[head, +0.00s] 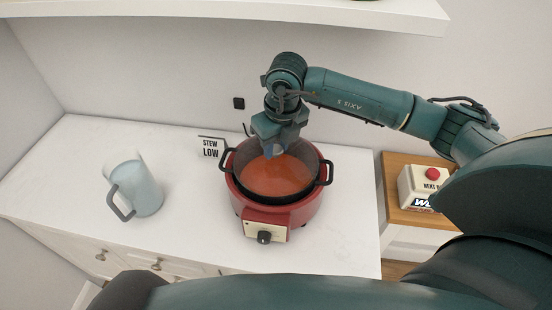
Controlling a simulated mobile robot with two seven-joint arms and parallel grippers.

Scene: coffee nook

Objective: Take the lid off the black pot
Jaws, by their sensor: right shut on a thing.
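The black pot (232,178) sits in a red cooker (300,218) on the white counter, its two black handles out to the left and right. Orange-red stew shows inside it. A see-through lid (308,155) seems to cover the pot's mouth; its edge is faint, and I cannot tell whether it rests on the rim or is just above it. My right gripper (273,151) points down over the back half of the pot, shut on what appears to be the lid's knob, which the fingers hide. My left gripper is out of view.
A pale blue pitcher (143,188) stands on the counter at left. A "STEW LOW" sign (210,147) stands behind the pot. A box with a red button (432,174) is on the wooden surface (397,163) at right. Counter between pitcher and cooker is clear.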

